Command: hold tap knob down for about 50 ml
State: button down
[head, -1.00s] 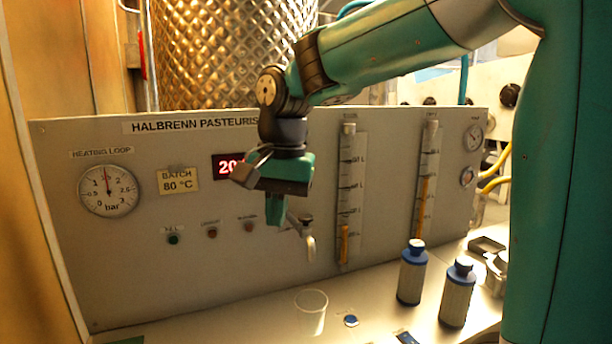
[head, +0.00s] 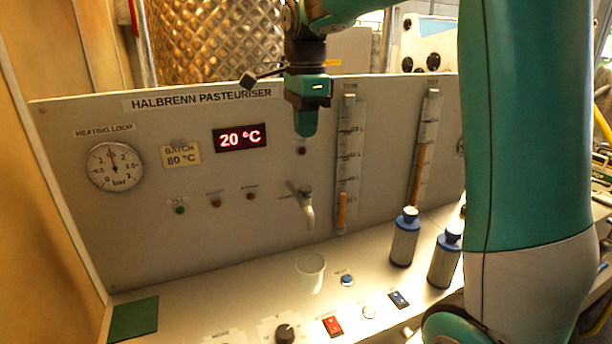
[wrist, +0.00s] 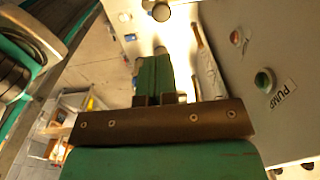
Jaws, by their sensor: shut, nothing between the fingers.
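The tap (head: 308,209) sticks out of the pasteuriser panel, with its lever-like knob (head: 293,187) at the top left of its body. A clear cup (head: 310,272) stands upright on the counter below the spout. I cannot make out any liquid in it. My gripper (head: 306,132) points down, shut and empty, above the tap and apart from it. Its green fingers (wrist: 153,75) lie together in the wrist view. I cannot tell how far in front of the panel they are.
Two blue-capped bottles (head: 405,238) (head: 444,260) stand right of the cup. A blue button (head: 347,280), a red switch (head: 332,325) and a black dial (head: 285,333) sit on the counter. A green pad (head: 134,319) lies at the left. The display (head: 240,137) reads 20 °C.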

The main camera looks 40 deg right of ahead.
aim_at(306, 189)
notch_tip(306, 189, down, 11)
jog(key=shift+p, duration=1.25)
jog(key=shift+s+f+b, duration=0.15)
jog(key=shift+f+b, duration=0.55)
jog(key=shift+f, duration=0.65)
dwell(0.8)
notch_tip(306, 189, up, 6)
jog(key=p, duration=0.4)
jog(key=shift+f+p, duration=0.2)
jog(key=shift+p, duration=0.2)
notch_tip(306, 189, up, 9)
jog(key=b, duration=0.3)
jog(key=shift+r, duration=0.1)
